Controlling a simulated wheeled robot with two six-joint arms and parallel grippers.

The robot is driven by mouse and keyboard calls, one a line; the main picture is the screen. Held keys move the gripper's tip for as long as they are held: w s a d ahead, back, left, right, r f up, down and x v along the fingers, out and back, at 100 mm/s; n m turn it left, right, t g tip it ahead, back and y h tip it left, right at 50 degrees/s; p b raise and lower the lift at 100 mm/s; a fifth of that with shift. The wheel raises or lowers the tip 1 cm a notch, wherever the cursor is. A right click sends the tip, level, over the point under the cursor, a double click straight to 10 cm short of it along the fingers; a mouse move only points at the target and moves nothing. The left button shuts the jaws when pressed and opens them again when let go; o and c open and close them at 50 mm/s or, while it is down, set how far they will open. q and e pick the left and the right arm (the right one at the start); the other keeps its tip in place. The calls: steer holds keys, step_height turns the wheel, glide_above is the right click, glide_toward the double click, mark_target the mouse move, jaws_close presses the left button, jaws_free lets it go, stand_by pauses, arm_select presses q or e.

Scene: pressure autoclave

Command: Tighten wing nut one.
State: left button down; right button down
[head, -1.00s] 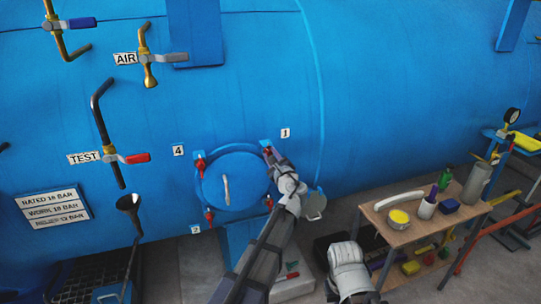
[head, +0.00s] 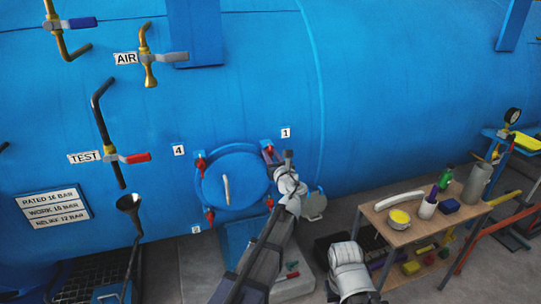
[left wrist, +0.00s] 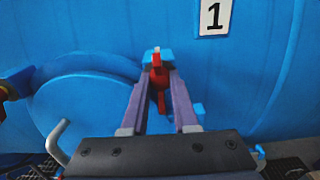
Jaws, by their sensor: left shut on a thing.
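Wing nut one (head: 269,149) is red and sits at the upper right rim of the round blue door (head: 238,185), just left of the "1" label (head: 285,132). My left gripper (head: 272,156) is at it. Part of the nut is hidden by the fingers. My right arm shows at the bottom of the head view, but its gripper is not seen.
Other red wing nuts sit at the upper left (head: 201,164) and lower left (head: 210,215) of the door. A grey handle (head: 226,190) stands out from the door. A wooden table (head: 408,232) with bottles and a yellow-topped tub is at the right.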

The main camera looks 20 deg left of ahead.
arm_select(q)
steer(key=shift+f, duration=0.1)
stand_by(0.4)
steer(key=c, duration=0.7)
jaws_free()
steer(key=v, duration=0.7)
steer(key=shift+s+d, duration=0.25)
steer(key=shift+s, duration=0.1)
